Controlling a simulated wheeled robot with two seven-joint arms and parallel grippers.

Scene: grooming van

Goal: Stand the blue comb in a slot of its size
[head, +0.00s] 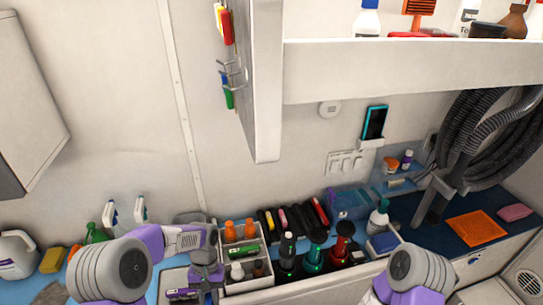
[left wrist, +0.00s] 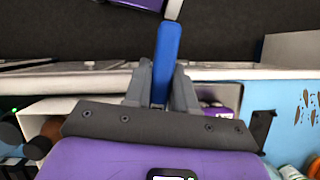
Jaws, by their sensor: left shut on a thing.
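In the left wrist view my left gripper (left wrist: 161,80) is shut on the blue comb (left wrist: 167,45). The comb is a plain blue bar reaching out past the fingertips, and a small pale piece shows at its far end. In the head view my left gripper (head: 207,272) points down beside a white divided caddy (head: 262,284). The comb cannot be made out there. I cannot tell which opening is a slot of the comb's size. My right arm shows at the lower right, but its gripper is out of view.
The caddy holds orange-topped bottles (head: 230,232) and a green tool (head: 243,252). Black and green clippers (head: 314,258) stand to its right, with a row of dark red-edged items (head: 295,217) behind. A jug (head: 17,256) and yellow sponge (head: 52,260) are at the left. A shelf (head: 400,70) overhangs.

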